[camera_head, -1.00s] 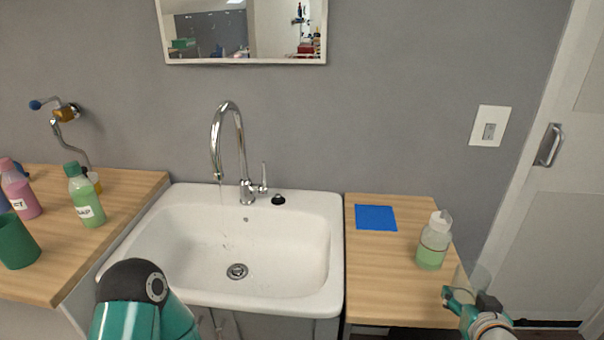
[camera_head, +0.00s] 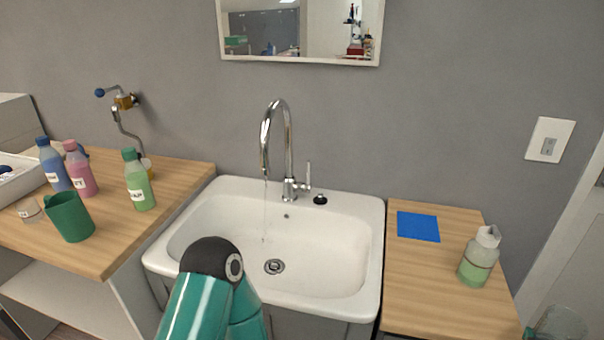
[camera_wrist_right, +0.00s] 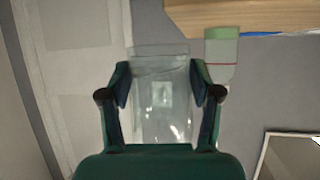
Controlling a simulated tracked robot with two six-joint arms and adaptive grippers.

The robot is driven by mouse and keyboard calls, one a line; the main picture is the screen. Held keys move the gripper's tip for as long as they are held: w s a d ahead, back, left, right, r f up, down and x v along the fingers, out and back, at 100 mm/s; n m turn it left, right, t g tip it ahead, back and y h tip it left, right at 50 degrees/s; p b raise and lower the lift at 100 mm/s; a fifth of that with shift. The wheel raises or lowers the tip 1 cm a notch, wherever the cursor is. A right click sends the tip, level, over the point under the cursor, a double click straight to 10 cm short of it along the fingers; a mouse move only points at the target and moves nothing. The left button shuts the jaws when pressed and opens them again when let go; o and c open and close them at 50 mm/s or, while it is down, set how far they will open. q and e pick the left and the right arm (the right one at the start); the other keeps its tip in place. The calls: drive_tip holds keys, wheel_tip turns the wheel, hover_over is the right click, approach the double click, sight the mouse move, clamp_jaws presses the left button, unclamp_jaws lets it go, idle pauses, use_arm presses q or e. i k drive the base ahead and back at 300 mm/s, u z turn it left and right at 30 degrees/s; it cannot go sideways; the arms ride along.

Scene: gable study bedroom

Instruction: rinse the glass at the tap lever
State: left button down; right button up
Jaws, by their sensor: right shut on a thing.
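The clear glass (camera_head: 562,325) is at the bottom right corner of the head view, beside the right worktop and partly cut off. In the right wrist view the glass (camera_wrist_right: 162,100) is between the fingers of my right gripper (camera_wrist_right: 160,88), which is shut on it. The chrome tap (camera_head: 287,150) stands at the back of the white sink, with its lever (camera_head: 308,176) upright on its right. A thin stream of water (camera_head: 265,212) falls from the spout into the sink. My left gripper is out of view.
The white sink (camera_head: 345,270) holds no objects. The right worktop (camera_head: 425,290) bears a blue cloth (camera_head: 418,226) and a bottle of green liquid (camera_head: 479,257). The left worktop (camera_head: 125,235) bears several bottles and a green cup (camera_head: 69,217). My arm link covers the sink's front.

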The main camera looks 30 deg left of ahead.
sight(307, 186)
drive_tip(key=u, duration=0.05)
drive_tip(key=k, duration=1.15)
drive_tip(key=z, duration=0.2)
drive_tip(key=i, duration=0.6)
drive_tip(key=u, duration=0.1)
